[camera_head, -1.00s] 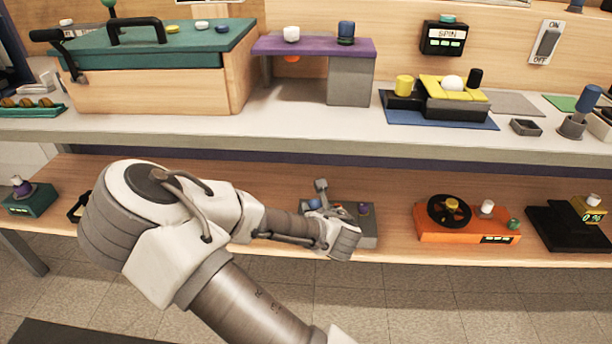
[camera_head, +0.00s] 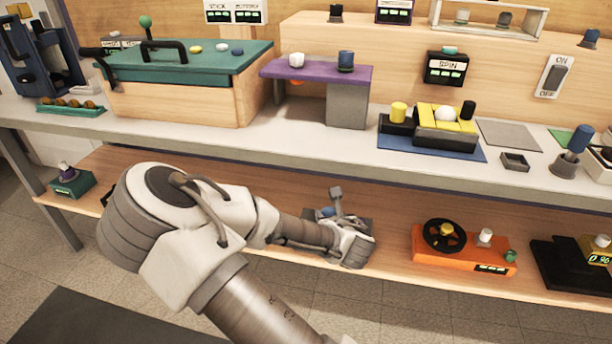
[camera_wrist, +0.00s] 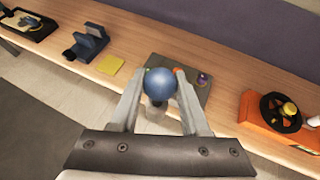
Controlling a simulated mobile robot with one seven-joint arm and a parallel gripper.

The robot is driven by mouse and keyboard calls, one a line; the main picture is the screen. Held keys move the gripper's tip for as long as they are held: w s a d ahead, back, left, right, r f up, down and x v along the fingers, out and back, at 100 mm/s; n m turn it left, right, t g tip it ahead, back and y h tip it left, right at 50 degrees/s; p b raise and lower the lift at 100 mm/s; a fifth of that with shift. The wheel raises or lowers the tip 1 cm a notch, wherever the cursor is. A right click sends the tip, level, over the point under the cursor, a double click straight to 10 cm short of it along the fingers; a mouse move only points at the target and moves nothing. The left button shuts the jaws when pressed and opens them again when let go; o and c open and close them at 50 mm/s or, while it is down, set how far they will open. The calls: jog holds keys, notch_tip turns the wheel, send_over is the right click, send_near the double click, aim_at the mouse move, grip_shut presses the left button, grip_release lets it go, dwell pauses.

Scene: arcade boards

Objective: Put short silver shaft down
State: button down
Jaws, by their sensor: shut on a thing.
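In the wrist view, the two fingers of my gripper (camera_wrist: 161,76) close around a round blue knob (camera_wrist: 160,83). A short silver shaft (camera_wrist: 157,104) shows just below the knob, between the fingers; most of it is hidden. Behind the knob is a small grey board (camera_wrist: 190,72) on the lower shelf. I cannot tell whether the shaft touches the board. In the head view, my wrist is over the lower shelf and largely hides the board and the fingers. A bit of blue (camera_head: 327,212) shows beside it.
The board also carries a purple knob (camera_wrist: 203,78). An orange box with a black wheel (camera_head: 445,236) stands to its right. A yellow pad (camera_wrist: 110,65) and a blue-grey bracket (camera_wrist: 89,43) lie to the left. The upper shelf (camera_head: 300,140) overhangs behind.

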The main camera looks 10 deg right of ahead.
jog(key=shift+s+d+b, duration=0.1)
jog(key=shift+d+b, duration=0.1)
jog(key=shift+b, duration=0.3)
jog(key=shift+d+f, duration=0.1)
jog(key=shift+a+r, duration=0.3)
